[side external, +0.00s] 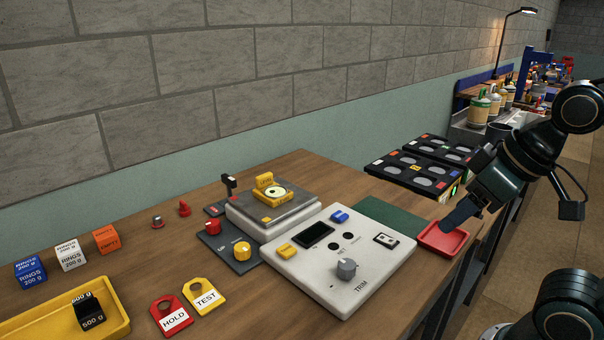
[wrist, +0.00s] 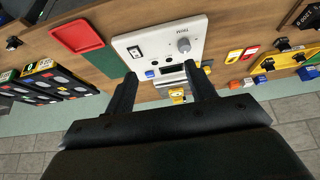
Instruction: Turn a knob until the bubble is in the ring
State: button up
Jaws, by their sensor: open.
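My gripper (side external: 455,218) is at the right of the side view, above or beside the red tray, with nothing seen in it. In the wrist view my gripper (wrist: 160,70) has its two fingers well apart. A grey knob (side external: 346,269) marked TRIM stands on the white console (side external: 320,288), well left of my gripper; the knob also shows in the wrist view (wrist: 184,45). A yellow knob (side external: 242,251) and a red knob (side external: 213,226) sit on a dark panel. A round level (side external: 274,191) in a yellow mount is on the scale (side external: 298,207); its bubble is too small to place.
The red tray (side external: 428,242) lies right of the console, beside a green mat (side external: 390,216). Black cases (side external: 412,175) stand behind. Weight blocks (side external: 70,255), HOLD (side external: 174,318) and TEST (side external: 206,298) tags and a yellow tray (side external: 112,318) are at the left.

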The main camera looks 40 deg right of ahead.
jog(key=w+a+r, duration=0.1)
jog(key=w+r, duration=0.4)
jog(key=w, duration=0.5)
jog(key=n+g, duration=0.1)
send_over(213, 222)
jog(key=s, duration=0.6)
notch_tip(213, 222, down, 11)
jog(key=shift+w+d+f, duration=0.1)
jog(key=shift+d+f, duration=0.1)
jog(key=shift+f, duration=0.1)
jog(key=shift+a+x, duration=0.2)
jog(key=shift+x, duration=6.6)
